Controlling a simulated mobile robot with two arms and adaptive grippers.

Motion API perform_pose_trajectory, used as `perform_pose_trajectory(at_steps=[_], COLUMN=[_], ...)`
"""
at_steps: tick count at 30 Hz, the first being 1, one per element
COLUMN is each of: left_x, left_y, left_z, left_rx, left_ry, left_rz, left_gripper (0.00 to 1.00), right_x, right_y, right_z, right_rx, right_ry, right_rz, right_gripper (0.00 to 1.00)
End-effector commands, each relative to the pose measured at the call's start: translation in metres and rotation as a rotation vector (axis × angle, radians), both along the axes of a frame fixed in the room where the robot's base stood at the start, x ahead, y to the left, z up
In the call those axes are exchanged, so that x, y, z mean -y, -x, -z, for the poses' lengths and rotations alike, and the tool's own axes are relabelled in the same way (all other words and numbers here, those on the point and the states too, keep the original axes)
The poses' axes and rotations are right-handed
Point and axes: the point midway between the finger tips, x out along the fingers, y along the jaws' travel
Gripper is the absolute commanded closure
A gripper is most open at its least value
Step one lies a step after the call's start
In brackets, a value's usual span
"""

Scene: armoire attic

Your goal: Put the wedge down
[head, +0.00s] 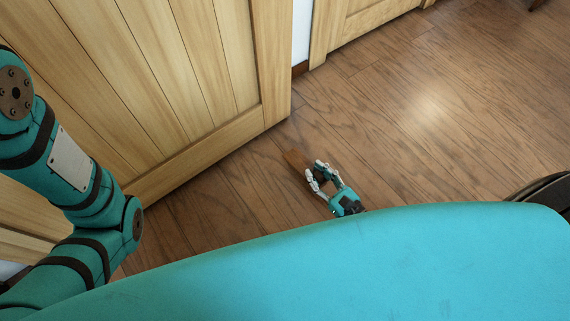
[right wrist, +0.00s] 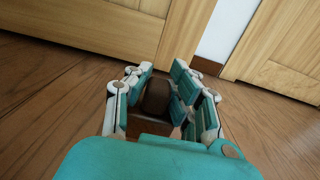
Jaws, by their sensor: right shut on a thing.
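The wedge (head: 296,159) is a small brown wooden piece, low over or on the floor near the door's bottom corner; I cannot tell whether it touches the floor. My right gripper (head: 321,174) is shut on it. In the right wrist view the dark brown wedge (right wrist: 157,97) sits between the teal pads of the right gripper (right wrist: 162,86), its thicker end toward the camera. My left arm comes in at the left of the head view, but its gripper is not in view.
A light wooden door (head: 190,70) stands just beyond the wedge, its lower edge close to the floor. Another wooden door (head: 350,22) is at the back, past a white wall strip (head: 301,32). The brown plank floor (head: 430,120) is clear at right.

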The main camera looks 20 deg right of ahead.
Motion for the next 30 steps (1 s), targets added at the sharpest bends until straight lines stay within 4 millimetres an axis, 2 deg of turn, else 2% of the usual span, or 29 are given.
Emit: perform_pose_trajectory(at_steps=[1,6,10,18,24,30], left_x=[0.000,0.000,0.000,0.000,0.000,0.000], left_y=[0.000,0.000,0.000,0.000,0.000,-0.002], left_z=[0.012,0.028,0.034,0.042,0.074,0.075], left_rx=[0.000,0.000,0.001,0.001,0.002,-0.006], left_ry=[0.000,0.000,0.000,0.000,0.000,-0.001], left_rz=[0.000,0.000,0.000,0.001,0.000,0.000], left_gripper=[0.60,0.60,0.60,0.60,0.60,0.60], right_x=[-0.010,-0.035,-0.047,-0.059,-0.060,-0.059], right_y=[-0.013,-0.046,-0.062,-0.077,-0.077,-0.078], right_z=[0.006,0.009,0.009,0.011,0.045,0.044], right_rx=[0.006,0.005,0.003,0.002,-0.001,0.000], right_ry=[-0.004,-0.004,-0.001,-0.002,0.000,0.001], right_rz=[0.002,0.003,0.003,0.002,0.002,0.001], right_gripper=[1.00,1.00,1.00,1.00,1.00,1.00])
